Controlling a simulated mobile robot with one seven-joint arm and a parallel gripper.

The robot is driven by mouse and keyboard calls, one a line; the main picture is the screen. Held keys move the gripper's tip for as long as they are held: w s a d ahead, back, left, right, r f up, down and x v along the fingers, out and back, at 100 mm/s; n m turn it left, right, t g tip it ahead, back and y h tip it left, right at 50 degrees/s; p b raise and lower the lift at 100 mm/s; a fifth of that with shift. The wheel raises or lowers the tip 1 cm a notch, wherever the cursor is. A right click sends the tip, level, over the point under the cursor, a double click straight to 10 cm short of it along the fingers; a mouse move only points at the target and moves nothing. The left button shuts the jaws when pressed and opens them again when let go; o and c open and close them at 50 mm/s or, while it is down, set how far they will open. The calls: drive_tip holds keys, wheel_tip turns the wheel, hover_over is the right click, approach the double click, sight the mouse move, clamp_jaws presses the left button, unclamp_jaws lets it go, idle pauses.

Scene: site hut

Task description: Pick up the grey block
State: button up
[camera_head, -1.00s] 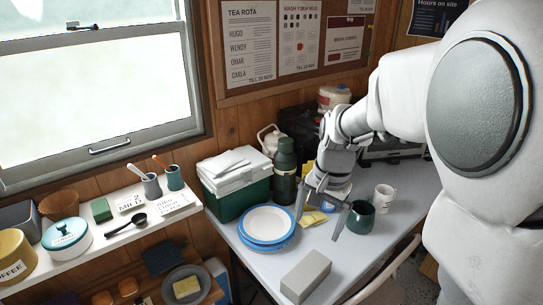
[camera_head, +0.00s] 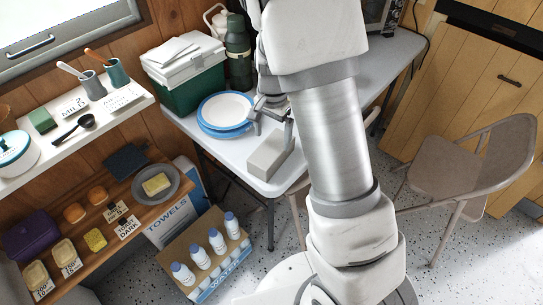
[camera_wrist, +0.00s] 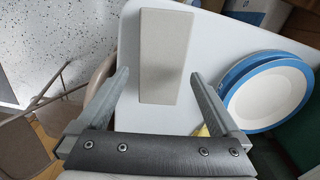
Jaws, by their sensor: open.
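The grey block (camera_head: 269,156) lies flat on the white table (camera_head: 222,153) near its front corner. In the wrist view the grey block (camera_wrist: 165,56) lies lengthwise just beyond the fingertips, with its near end between them. My gripper (camera_wrist: 158,75) is open and empty, with one finger on each side of the block's line. In the head view my gripper (camera_head: 272,122) is just behind the block, partly hidden by my arm. I cannot tell how high the fingers are above the table.
Blue-rimmed plates (camera_head: 226,112) are stacked left of the block; they also show in the wrist view (camera_wrist: 237,76). A green cool box (camera_head: 187,85) and a dark flask (camera_head: 238,52) stand behind. A chair (camera_head: 470,165) stands right, and shelves (camera_head: 60,218) line the left.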

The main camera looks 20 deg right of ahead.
sight(272, 148)
drive_tip(key=shift+w+f+b, duration=0.15)
drive_tip(key=shift+f+b, duration=0.7)
drive_tip(key=shift+f, duration=2.75)
clamp_jaws()
drive_tip(key=shift+r, duration=0.15)
